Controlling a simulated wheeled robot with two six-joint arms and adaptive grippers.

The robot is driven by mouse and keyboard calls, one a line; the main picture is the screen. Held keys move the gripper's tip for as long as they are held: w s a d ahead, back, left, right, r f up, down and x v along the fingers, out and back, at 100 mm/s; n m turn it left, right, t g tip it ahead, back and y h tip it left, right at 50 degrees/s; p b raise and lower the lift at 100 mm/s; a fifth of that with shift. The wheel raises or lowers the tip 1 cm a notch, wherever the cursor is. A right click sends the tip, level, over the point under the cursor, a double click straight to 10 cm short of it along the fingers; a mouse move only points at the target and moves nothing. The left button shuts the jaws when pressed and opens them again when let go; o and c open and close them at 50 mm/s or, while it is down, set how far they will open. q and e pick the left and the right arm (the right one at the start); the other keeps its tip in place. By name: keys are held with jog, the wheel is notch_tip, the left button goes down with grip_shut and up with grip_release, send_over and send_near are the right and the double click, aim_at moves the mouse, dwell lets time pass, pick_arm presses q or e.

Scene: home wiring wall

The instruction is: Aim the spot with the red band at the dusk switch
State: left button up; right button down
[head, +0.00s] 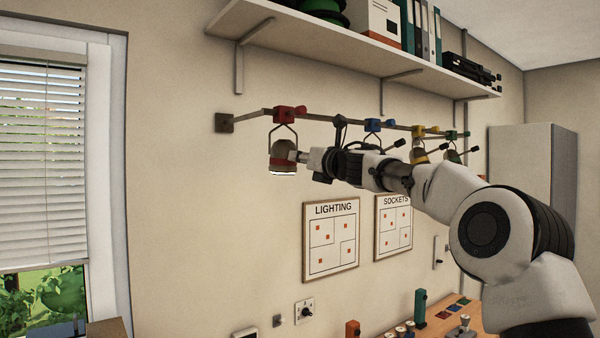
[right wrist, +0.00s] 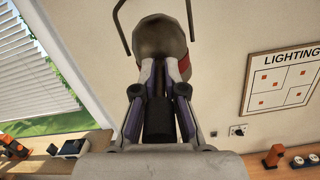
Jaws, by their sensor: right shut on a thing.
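The spot with the red band (head: 283,150) hangs from a red clamp (head: 289,114) at the left end of the wall rail, its bright opening facing down. My right gripper (head: 299,157) reaches it from the right and is shut on it. A wall switch plate with a dark knob (head: 305,310) sits below the lighting board. Another switch (head: 438,252) is further right. I cannot tell which is the dusk switch. My left gripper is not in view.
Blue (head: 373,125), yellow (head: 419,131) and green clamps share the rail, partly behind my right arm. A loaded shelf (head: 340,52) runs above. The lighting board (head: 331,237) and sockets board hang below. A workbench with tools is at lower right, a window at left.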

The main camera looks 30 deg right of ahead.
jog(key=c, duration=1.2)
grip_release()
jog(key=shift+c, duration=0.2)
jog(key=shift+w+a+f, duration=0.1)
jog(key=shift+w+a, duration=0.05)
jog(key=shift+w, duration=0.05)
jog(key=s, duration=0.7)
jog(key=shift+d+f, duration=0.3)
jog(key=shift+f, duration=0.15)
jog(key=shift+s, duration=0.15)
